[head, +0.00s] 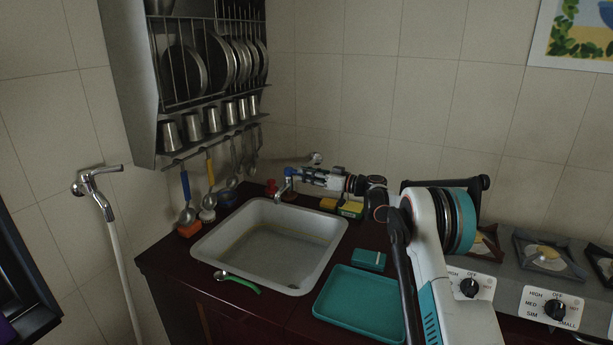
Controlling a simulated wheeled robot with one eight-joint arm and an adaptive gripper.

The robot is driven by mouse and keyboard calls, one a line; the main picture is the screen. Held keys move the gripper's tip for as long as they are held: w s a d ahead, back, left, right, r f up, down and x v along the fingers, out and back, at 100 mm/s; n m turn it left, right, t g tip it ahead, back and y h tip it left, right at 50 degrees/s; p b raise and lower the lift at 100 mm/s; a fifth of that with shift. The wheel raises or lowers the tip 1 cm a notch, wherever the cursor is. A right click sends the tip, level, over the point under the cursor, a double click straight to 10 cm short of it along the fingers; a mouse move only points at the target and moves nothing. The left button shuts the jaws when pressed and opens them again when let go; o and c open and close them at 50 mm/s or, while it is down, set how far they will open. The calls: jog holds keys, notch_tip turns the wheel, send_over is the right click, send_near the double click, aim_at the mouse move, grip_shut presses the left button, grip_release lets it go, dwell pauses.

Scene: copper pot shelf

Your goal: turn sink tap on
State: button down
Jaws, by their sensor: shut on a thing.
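The metal sink tap (283,190) stands at the back edge of the white sink (213,236). My gripper (291,174) reaches in from the right and is shut on the upper part of the tap, near its handle. The fingers hide much of the handle, so its exact position cannot be told. No water stream is visible below the spout at this size. The basin looks empty.
A wall tap (90,182) with a white hose is at the left. A steel rack (209,118) with plates, cups and ladles hangs behind the sink. Sponges (350,209) sit behind the sink's right corner. A teal tray (359,304) and a stove (535,265) are at the right.

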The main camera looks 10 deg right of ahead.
jog(key=shift+s+a+f+m+t+h, duration=0.1)
jog(key=shift+s+a+m+t+h, duration=0.2)
jog(key=shift+m+t+h, duration=0.3)
jog(key=shift+s+a+r+m+t+h, duration=0.1)
jog(key=shift+s+a+m+t+h, duration=0.2)
jog(key=shift+m+t+h, duration=0.3)
jog(key=shift+s+a+f+m+t+h, duration=0.1)
jog(key=shift+s+a+m+t+h, duration=0.2)
jog(key=shift+m+t+h, duration=0.25)
jog(key=shift+s+a+m+t+h, duration=0.15)
jog(key=shift+a+m+t+h, duration=0.15)
jog(key=shift+m+t+h, duration=0.55)
jog(key=shift+s+a+m+t+h, duration=0.15)
jog(key=shift+a+m+t+h, duration=0.2)
jog(key=shift+h, duration=0.75)
jog(key=shift+b, duration=0.3)
jog(key=c, duration=1.6)
grip_release()
jog(key=shift+d, duration=0.1)
jog(key=shift+o, duration=0.2)
jog(key=shift+s, duration=0.1)
jog(key=v, duration=1.1)
jog(key=shift+s+d, duration=0.15)
jog(key=shift+s, duration=0.25)
